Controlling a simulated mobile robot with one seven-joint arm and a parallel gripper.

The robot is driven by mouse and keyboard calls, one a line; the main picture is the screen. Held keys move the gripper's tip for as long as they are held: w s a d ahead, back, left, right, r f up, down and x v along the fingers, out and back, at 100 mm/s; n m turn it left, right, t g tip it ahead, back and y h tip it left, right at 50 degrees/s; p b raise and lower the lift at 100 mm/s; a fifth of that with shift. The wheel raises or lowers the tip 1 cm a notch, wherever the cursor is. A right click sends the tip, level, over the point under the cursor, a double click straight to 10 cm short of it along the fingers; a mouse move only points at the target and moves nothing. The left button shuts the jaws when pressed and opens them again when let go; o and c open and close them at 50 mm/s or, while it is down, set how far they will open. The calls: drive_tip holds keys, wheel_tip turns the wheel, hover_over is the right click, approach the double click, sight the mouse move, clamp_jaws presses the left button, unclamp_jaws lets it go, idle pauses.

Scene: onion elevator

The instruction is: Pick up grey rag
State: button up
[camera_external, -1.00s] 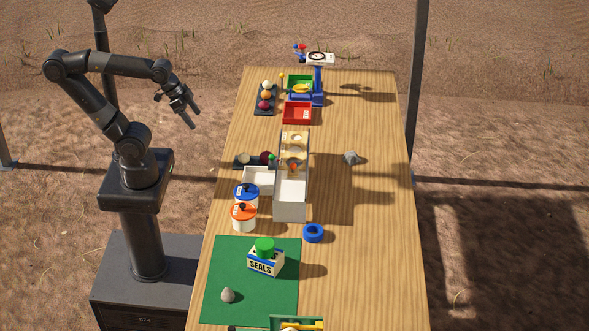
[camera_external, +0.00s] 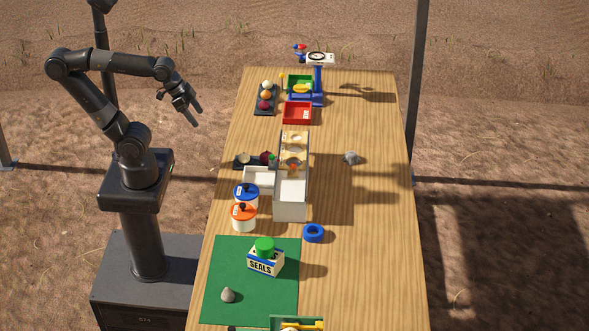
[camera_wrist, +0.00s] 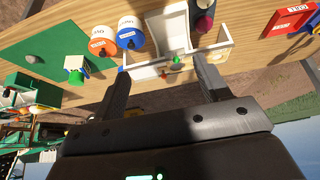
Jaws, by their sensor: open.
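Two small grey lumps are in the external view, and I cannot tell for sure which is the rag. One crumpled grey lump (camera_external: 351,158) lies on bare wood right of the white box. The other, a peaked grey lump (camera_external: 228,295), sits on the green mat near the front; a grey lump also shows on the green mat in the wrist view (camera_wrist: 32,57). My gripper (camera_external: 194,109) is open and empty, in the air left of the table, far from both. Its two fingers also show in the wrist view (camera_wrist: 163,78).
The wooden table (camera_external: 370,230) holds a white divided box (camera_external: 290,205), blue-lidded (camera_external: 246,197) and orange-lidded (camera_external: 243,217) jars, a blue ring (camera_external: 313,233), a SEALS box (camera_external: 265,261), a red tray (camera_external: 297,113) and a scale (camera_external: 318,80). The table's right side is mostly clear.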

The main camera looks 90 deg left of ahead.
drive_tip(key=w+a+r+m, duration=0.15)
drive_tip(key=w+r, duration=0.25)
drive_tip(key=w, duration=1.2)
drive_tip(key=m+g+h, duration=0.1)
hover_over(349, 153)
drive_tip(key=s, duration=0.2)
drive_tip(key=f, duration=2.7)
drive_tip(key=shift+s+a+f, duration=0.2)
drive_tip(key=shift+a+f, duration=0.05)
drive_tip(key=shift+a, duration=0.15)
drive_tip(key=shift+x, duration=3.15)
drive_tip(key=shift+s+d, duration=0.1)
drive_tip(key=shift+d, duration=0.05)
drive_tip(key=shift+c, duration=0.4)
drive_tip(key=c, duration=1)
